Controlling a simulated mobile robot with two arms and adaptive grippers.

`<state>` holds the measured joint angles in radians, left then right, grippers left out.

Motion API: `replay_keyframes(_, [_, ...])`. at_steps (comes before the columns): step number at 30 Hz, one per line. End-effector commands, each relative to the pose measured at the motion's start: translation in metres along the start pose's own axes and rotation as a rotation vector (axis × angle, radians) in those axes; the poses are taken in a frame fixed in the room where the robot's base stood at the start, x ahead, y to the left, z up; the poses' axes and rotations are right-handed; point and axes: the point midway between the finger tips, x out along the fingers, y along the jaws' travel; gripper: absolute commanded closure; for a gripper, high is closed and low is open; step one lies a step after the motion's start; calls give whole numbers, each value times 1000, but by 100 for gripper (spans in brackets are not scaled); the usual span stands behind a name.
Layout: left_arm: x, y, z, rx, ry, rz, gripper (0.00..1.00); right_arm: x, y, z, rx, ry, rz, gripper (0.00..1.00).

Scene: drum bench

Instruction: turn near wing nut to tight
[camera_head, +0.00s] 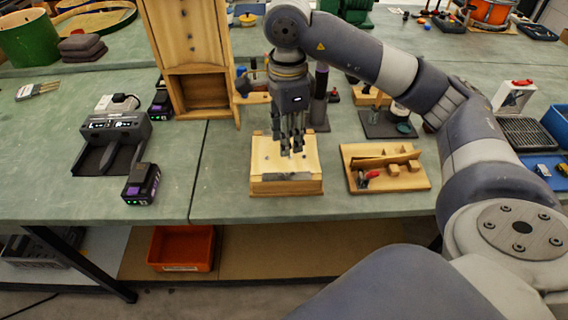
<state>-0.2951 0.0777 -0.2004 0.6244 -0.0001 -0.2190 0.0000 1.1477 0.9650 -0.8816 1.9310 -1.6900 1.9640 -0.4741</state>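My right gripper (291,150) points straight down over a light wooden block (286,187) on the green bench, with its fingertips close to the block's top. The fingers look near each other, but I cannot tell whether they are shut or hold anything. A grey metal strip (287,176) lies along the near edge of the block's top. Small dark fittings show on the block's top, too small to make out. I cannot pick out the near wing nut; it may be hidden by the fingers. My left gripper is not in view.
A wooden tray (400,185) with small pieces stands just right of the block. A tall wooden cabinet (188,45) stands behind left. A black charger (113,140) and a battery (141,184) lie at left. The bench is clear between battery and block.

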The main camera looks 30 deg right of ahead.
Motion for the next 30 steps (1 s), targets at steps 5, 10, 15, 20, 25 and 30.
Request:
replay_keyframes(5, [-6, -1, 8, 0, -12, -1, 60, 29, 2, 0, -1, 2, 7, 69])
replay_keyframes(10, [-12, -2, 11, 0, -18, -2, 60, 62, 2, 1, -1, 0, 7, 69])
replay_keyframes(15, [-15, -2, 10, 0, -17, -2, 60, 87, 2, 1, -1, -2, 6, 69])
replay_keyframes(20, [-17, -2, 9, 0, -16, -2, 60, 100, 1, 1, -1, -3, 4, 69])
replay_keyframes(25, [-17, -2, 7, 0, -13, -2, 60, 103, 1, 1, -1, -3, 2, 69])
replay_keyframes(30, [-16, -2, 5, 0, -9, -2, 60, 103, 1, 2, -2, -3, 2, 76])
